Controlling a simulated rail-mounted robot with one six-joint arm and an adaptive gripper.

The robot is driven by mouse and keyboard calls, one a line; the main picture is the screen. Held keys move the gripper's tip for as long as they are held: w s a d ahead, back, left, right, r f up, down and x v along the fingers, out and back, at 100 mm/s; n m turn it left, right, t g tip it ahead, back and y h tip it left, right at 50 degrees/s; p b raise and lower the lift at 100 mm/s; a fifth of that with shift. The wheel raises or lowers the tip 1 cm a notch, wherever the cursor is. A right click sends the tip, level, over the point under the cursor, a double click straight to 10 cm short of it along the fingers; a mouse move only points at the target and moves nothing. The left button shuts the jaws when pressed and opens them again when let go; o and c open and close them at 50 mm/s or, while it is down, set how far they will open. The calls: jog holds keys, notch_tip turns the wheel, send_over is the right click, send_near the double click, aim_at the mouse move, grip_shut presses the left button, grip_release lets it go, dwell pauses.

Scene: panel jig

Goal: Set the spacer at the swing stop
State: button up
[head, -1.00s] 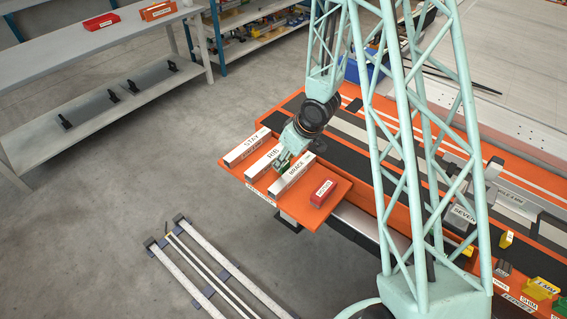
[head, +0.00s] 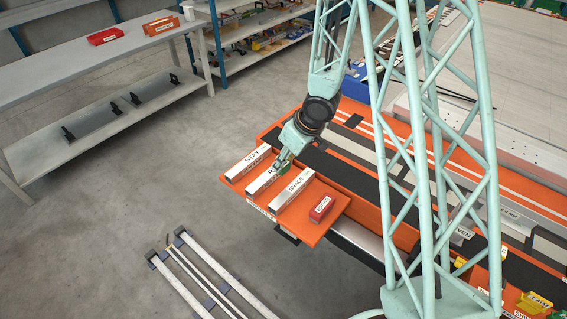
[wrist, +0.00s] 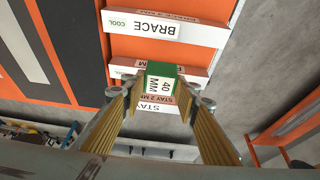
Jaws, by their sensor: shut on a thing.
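My gripper (head: 281,164) is shut on a green block marked 40 MM, which shows between the fingertips in the wrist view (wrist: 161,82). In the head view the block is only a small green patch at the fingertips. It is over the orange shelf near the back end of the RIB bar (head: 262,181); I cannot tell how high above it is. The white STAY bar (head: 246,165) lies to its left and the BRACE bar (head: 291,192) to its right. I cannot make out which part is the swing stop.
A red labelled box (head: 321,208) sits on the right part of the orange shelf (head: 302,229). My lattice column blocks much of the bench at right. Yellow pieces (head: 535,301) stand at lower right. A grey table (head: 75,75) is at left, across open floor.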

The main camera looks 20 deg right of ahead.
dwell(0.7)
jog(key=shift+w+d+f+m+h+b, duration=0.1)
jog(key=shift+w+d+m+h+b, duration=0.2)
jog(key=shift+w+d+m+b, duration=0.45)
jog(key=w+d+r+m+h+b, duration=0.2)
jog(key=w+d+m+b, duration=0.2)
jog(key=w+d+m, duration=0.1)
jog(key=shift+w+t, duration=0.4)
jog(key=shift+w, duration=0.25)
jog(key=shift+d+r, duration=0.1)
jog(key=shift+d, duration=0.1)
